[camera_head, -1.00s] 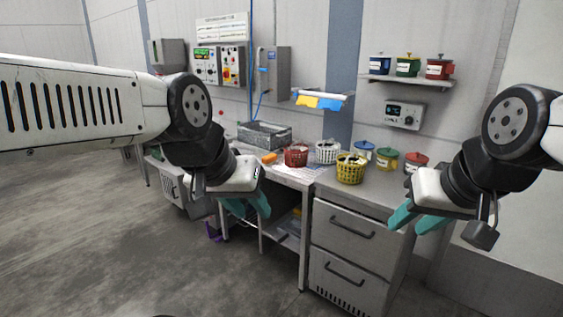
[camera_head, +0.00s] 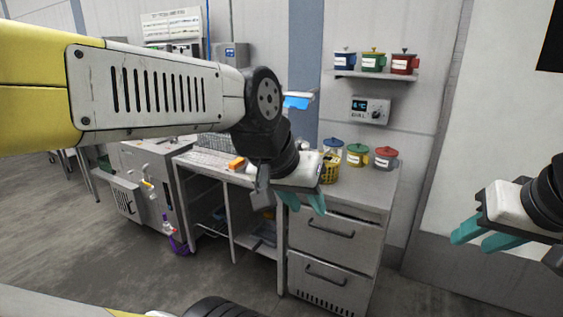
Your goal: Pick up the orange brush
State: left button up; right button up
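The orange brush (camera_head: 237,163) lies on the steel counter, near its front edge, just left of my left gripper's wrist. It looks small from here and its bristles cannot be made out. My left gripper (camera_head: 303,203) hangs in front of the counter with its teal fingers apart and nothing between them. My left arm crosses the view and hides part of the counter behind the brush. My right gripper (camera_head: 478,238) is at the far right, clear of the counter, with its teal fingers apart and empty.
A yellow basket (camera_head: 329,170) stands on the counter behind my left gripper. Blue, green and red lidded pots (camera_head: 385,157) stand to its right. Drawers (camera_head: 333,232) fill the counter's right front. A wall shelf (camera_head: 375,76) holds several jars. Open floor lies at the left.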

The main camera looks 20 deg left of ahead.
aim_at(238, 164)
jog(key=i+j+z, duration=0.2)
jog(key=j, duration=0.35)
jog(key=i+j+z, duration=0.2)
jog(key=j, duration=0.35)
jog(key=j+z, duration=0.25)
jog(key=j, duration=0.3)
jog(key=i+j, duration=0.1)
jog(key=j, duration=0.85)
jog(key=i+j, duration=0.1)
jog(key=j, duration=0.85)
jog(key=j+z, duration=0.1)
jog(key=j, duration=0.85)
jog(key=i, duration=0.05)
